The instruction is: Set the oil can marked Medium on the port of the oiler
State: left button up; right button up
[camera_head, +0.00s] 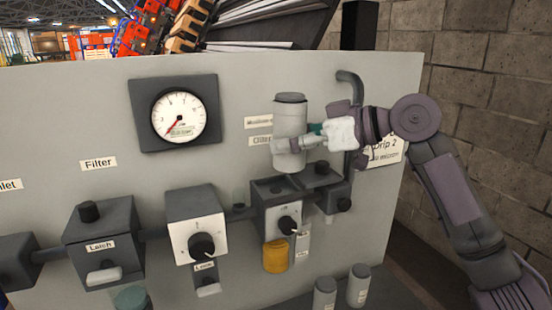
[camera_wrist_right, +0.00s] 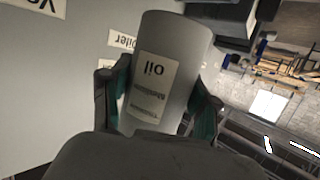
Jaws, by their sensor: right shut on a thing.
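A grey cylindrical oil can (camera_head: 290,110) stands about upright in my right gripper (camera_head: 300,143). In the right wrist view the can (camera_wrist_right: 190,45) sits between both fingers of the gripper (camera_wrist_right: 160,105), and its label shows upside down, with "oil" and a blurred word like Medium. The can's bottom is over the oiler (camera_head: 262,215), a dark box with a grey front, a black knob and a yellow bowl (camera_head: 276,257). My left gripper is not in view.
Two more grey cans (camera_head: 324,294) (camera_head: 358,285) stand low in front of the panel. A pressure gauge (camera_head: 179,115) is on the panel, left of the can. A bent pipe (camera_head: 352,90) rises close to my right gripper. A brick wall (camera_head: 490,100) is at right.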

aim_at(275, 166)
jog(key=x, duration=0.2)
jog(key=shift+a+f, duration=0.25)
jog(key=shift+a, duration=0.1)
jog(key=shift+a+f+p, duration=0.15)
jog(key=shift+f+p, duration=0.1)
jog(key=shift+p, duration=0.05)
notch_tip(275, 166, down, 3)
jog(key=shift+f+p, duration=0.1)
jog(key=shift+p, duration=0.55)
jog(key=shift+f, duration=0.35)
jog(key=shift+f, duration=0.1)
jog(key=o, duration=1.4)
